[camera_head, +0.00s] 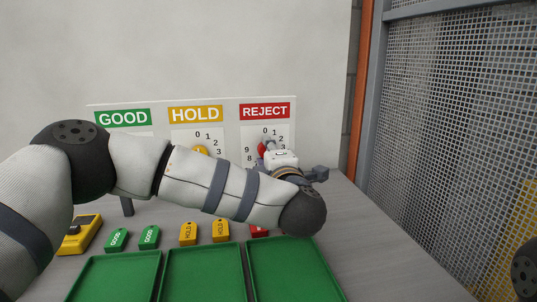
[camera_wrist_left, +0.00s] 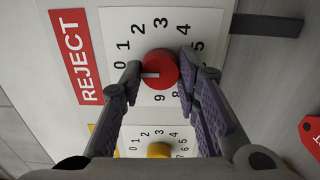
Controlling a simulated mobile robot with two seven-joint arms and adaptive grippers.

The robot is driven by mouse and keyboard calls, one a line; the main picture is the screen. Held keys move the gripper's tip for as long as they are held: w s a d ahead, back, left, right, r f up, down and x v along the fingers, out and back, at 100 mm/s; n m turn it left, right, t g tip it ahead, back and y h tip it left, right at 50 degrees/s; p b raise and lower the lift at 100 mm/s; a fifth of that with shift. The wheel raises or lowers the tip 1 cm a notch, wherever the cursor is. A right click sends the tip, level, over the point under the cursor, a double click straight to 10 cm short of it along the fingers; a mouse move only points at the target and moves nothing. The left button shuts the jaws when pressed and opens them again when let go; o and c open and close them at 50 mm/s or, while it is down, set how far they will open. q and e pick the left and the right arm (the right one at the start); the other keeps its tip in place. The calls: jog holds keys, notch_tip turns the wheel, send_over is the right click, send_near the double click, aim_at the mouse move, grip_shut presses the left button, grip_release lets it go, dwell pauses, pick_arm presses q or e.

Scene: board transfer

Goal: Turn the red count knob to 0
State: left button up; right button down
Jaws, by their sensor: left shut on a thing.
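The red count knob (camera_wrist_left: 163,66) sits on the REJECT dial (camera_wrist_left: 215,25), with numbers around it. My left gripper (camera_wrist_left: 159,80) has one finger on each side of the knob and is shut on it. A white mark on the knob's face points to the picture's left in the left wrist view, roughly toward the 0; the exact setting is hard to tell. In the head view the red knob (camera_head: 262,149) shows only in part, behind my left gripper (camera_head: 266,153) and wrist. My right gripper is not in view.
The yellow HOLD knob (camera_wrist_left: 159,150) is beside the red one. GOOD (camera_head: 123,117) and HOLD (camera_head: 195,114) signs stand left of REJECT (camera_head: 265,111). Green trays (camera_head: 205,275) and several tags (camera_head: 188,233) lie in front. A mesh fence (camera_head: 450,130) bounds the right.

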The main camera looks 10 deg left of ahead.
pick_arm(q)
jog(key=o, duration=1.2)
jog(key=v, duration=1.2)
